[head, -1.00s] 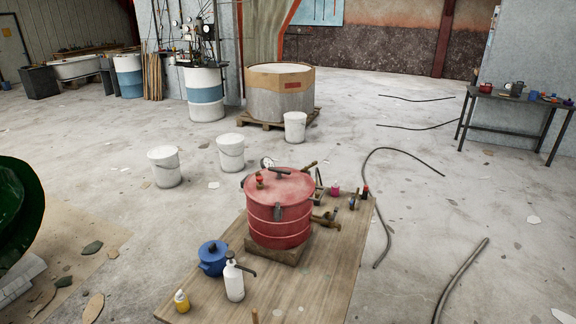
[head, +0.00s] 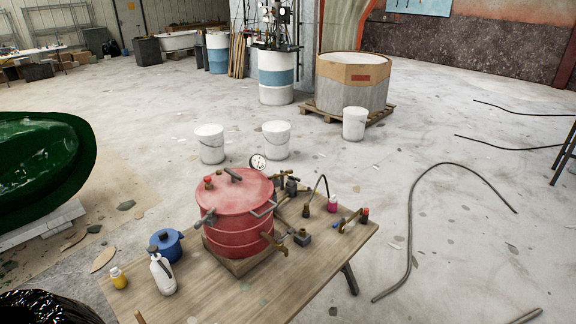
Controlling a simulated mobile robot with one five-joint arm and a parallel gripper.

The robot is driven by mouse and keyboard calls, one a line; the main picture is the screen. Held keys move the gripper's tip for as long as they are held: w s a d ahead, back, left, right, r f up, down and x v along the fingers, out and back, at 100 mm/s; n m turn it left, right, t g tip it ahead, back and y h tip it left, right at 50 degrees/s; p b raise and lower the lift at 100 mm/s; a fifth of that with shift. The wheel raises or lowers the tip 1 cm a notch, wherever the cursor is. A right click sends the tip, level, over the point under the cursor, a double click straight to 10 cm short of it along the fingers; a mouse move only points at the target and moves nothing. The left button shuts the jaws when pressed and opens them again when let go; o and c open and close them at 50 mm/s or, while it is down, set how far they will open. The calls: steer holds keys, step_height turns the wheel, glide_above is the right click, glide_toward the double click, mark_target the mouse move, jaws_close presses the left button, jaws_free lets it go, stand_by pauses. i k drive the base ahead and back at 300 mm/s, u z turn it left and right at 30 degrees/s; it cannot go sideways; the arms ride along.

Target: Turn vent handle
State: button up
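A red lidded pot (head: 238,225) stands on a wooden block on a wooden table (head: 185,300). Its lid carries a dark bar handle (head: 233,174) and a small red-topped fitting (head: 208,183). A brass tap (head: 277,246) sticks out low on its front right side. More brass fittings with lever handles (head: 283,176) stand behind it to the right, beside a round gauge (head: 258,162). I cannot tell which of these is the vent handle. My gripper is not in view.
A blue pot (head: 166,244), a white pump bottle (head: 161,273) and a yellow bottle (head: 118,277) stand on the table's left part. A green hull mould (head: 40,165) is at left. White buckets (head: 276,140) stand behind. A hose (head: 411,230) lies on the floor at right.

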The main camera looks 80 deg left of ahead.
mark_target(234, 175)
steer(key=i, duration=0.8)
steer(key=u, duration=3.55)
steer(key=i, duration=0.8)
steer(key=u, duration=0.05)
